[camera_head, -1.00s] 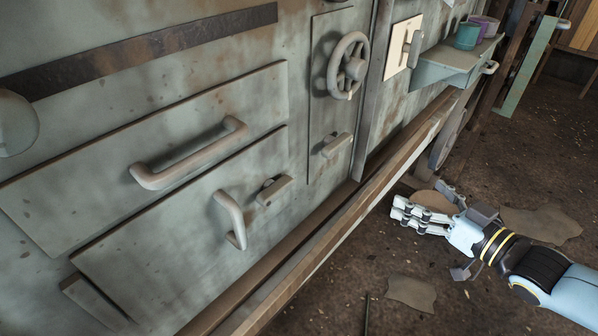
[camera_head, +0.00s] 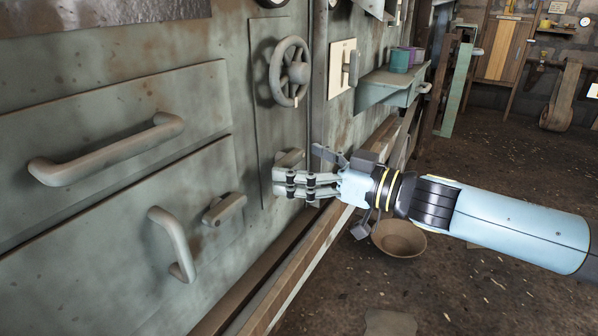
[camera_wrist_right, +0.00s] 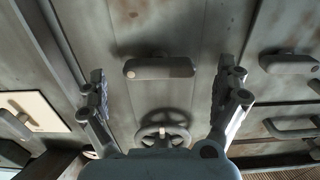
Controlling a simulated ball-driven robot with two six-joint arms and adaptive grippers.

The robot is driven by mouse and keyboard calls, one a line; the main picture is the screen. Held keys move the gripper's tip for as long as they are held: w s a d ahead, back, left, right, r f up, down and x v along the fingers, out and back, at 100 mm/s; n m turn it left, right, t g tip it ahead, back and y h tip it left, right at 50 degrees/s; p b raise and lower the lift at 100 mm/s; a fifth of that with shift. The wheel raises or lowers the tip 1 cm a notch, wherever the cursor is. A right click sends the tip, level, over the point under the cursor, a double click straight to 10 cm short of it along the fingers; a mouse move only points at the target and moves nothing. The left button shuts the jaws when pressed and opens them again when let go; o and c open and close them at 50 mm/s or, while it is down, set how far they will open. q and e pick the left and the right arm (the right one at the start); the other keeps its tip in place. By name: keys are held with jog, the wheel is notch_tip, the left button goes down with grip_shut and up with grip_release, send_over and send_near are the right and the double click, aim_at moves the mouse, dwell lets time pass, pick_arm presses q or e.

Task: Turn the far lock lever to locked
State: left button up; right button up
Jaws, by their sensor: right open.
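The far lock lever (camera_head: 290,158) is a short grey bar on the narrow panel below the handwheel (camera_head: 289,72). My right gripper (camera_head: 276,183) is at that panel, partly in front of the lever. In the right wrist view the far lever (camera_wrist_right: 160,68) lies crosswise between the two spread fingers (camera_wrist_right: 163,88), with gaps on both sides. The gripper is open and empty; whether it touches the panel is unclear. A similar near lever (camera_head: 225,209) sits on the lower drawer front. My left gripper is not in view.
Two curved handles, one upper (camera_head: 108,150) and one lower (camera_head: 173,245), stick out at the left. A switch plate (camera_head: 342,68) and a shelf box (camera_head: 388,88) with cups are farther right. A rail (camera_head: 300,262) runs along the base. A bowl (camera_head: 398,238) sits beneath my right arm.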

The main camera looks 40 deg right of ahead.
jog(key=shift+w+a, duration=0.15)
jog(key=shift+w, duration=0.2)
jog(key=c, duration=1.2)
